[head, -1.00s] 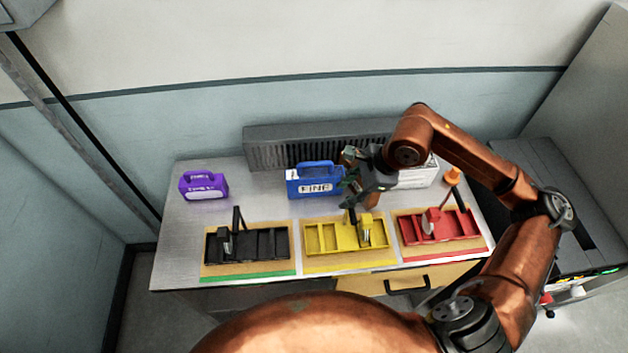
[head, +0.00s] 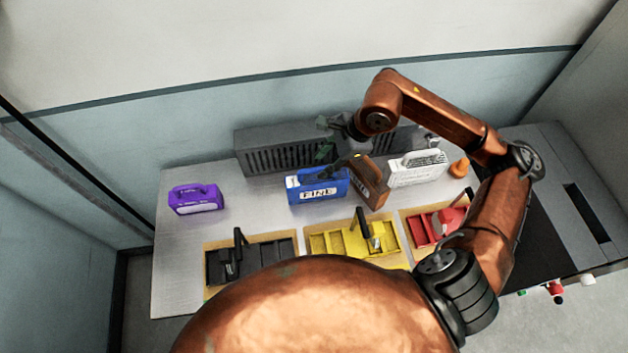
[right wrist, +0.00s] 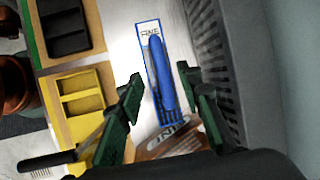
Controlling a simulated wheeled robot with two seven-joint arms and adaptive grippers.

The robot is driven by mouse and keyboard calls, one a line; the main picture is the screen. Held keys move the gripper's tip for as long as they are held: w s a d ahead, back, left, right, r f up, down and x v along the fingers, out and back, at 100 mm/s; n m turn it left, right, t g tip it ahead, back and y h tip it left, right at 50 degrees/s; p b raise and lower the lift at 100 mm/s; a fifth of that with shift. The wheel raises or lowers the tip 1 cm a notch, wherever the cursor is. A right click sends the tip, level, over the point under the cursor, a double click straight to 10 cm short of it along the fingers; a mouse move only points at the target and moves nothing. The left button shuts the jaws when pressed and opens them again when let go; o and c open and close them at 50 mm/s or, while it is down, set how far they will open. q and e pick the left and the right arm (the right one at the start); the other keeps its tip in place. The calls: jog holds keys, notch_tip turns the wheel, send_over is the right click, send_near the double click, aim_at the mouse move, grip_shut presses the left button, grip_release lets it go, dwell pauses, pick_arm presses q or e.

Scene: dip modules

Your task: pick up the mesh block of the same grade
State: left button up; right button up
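A blue block (head: 318,187) with a handle and a white "FINE" label stands on the bench. Close to its right is a brown block (head: 370,184), turned at an angle. A white block (head: 418,168) stands farther right and a purple block (head: 195,200) at the far left. My right gripper (head: 324,139) is open and empty, behind and above the blue block. In the right wrist view the blue handle (right wrist: 162,75) shows between the spread green fingers, and the brown block (right wrist: 165,150) is partly hidden at the bottom. My left gripper is not in view.
Black (head: 215,268), yellow (head: 318,243) and red (head: 416,228) compartment trays line the bench front, each holding a black-handled tool. A grey finned unit (head: 275,152) stands along the back. A small orange item (head: 459,168) is beside the white block. The bench between the purple and blue blocks is clear.

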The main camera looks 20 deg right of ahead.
aim_at(316, 169)
jog(key=x, duration=0.3)
jog(key=shift+x, duration=1.4)
jog(key=shift+w, duration=0.1)
jog(key=shift+c, duration=0.2)
jog(key=c, duration=0.8)
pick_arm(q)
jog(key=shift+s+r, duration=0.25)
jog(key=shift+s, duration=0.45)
pick_arm(e)
grip_shut()
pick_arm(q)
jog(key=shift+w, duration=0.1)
